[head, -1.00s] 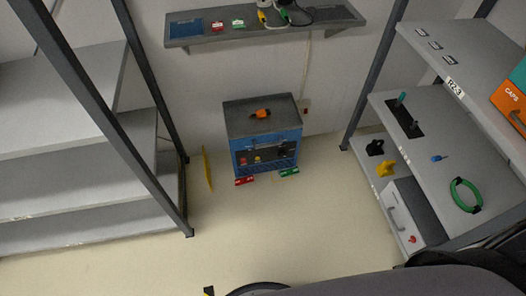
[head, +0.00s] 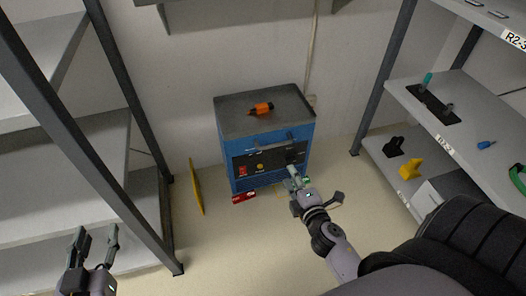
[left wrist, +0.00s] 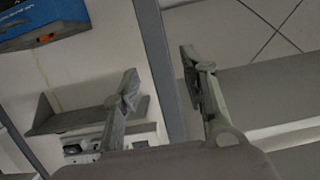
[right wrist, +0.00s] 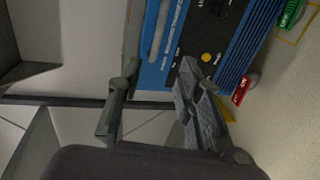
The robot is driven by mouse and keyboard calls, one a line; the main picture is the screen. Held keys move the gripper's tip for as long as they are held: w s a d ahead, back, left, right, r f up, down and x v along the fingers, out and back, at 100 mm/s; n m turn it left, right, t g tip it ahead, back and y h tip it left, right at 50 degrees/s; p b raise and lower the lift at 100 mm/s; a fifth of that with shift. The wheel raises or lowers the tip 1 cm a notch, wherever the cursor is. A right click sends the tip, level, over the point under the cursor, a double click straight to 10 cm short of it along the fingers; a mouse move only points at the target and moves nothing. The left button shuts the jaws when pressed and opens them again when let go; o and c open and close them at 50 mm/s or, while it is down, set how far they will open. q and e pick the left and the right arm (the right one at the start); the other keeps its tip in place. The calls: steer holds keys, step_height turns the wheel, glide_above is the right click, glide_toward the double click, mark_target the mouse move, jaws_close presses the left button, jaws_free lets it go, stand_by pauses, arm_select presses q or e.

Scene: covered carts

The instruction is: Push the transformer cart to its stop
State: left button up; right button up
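The transformer cart (head: 232,160) is a blue cabinet with a grey top, standing against the back wall between two racks. An orange tool (head: 262,108) lies on its top. A handle bar (head: 285,140) crosses its upper front. My right gripper (head: 296,178) is at the cart's lower right front; contact cannot be told. In the right wrist view the cart's blue front (right wrist: 185,35) and handle (right wrist: 160,30) lie beyond its spread, empty fingers (right wrist: 160,95). My left gripper (head: 95,242) is open and empty, low at the left, away from the cart.
A yellow upright piece (head: 195,186) stands left of the cart. Grey racks flank both sides, with a left post (head: 125,130) near my left gripper.

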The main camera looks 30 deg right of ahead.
glide_toward(275, 146)
steer(key=w, duration=0.2)
steer(key=x, duration=0.2)
steer(key=b+x, duration=0.1)
steer(key=x, duration=0.2)
steer(key=b+x, duration=0.1)
steer(key=x, duration=0.2)
steer(key=shift+d+f, duration=0.35)
steer(key=shift+w+d, duration=0.1)
steer(key=shift+w, duration=0.25)
arm_select(q)
step_height(275, 146, up, 12)
steer(key=d+t+h, duration=0.1)
steer(key=t+h, duration=0.1)
steer(key=t, duration=0.4)
steer(key=shift+d+f+t, duration=0.2)
steer(key=shift+d+t, duration=0.1)
steer(key=shift+t, duration=0.1)
steer(key=shift+s, duration=0.1)
arm_select(e)
steer(key=shift+c, duration=0.2)
jaws_close()
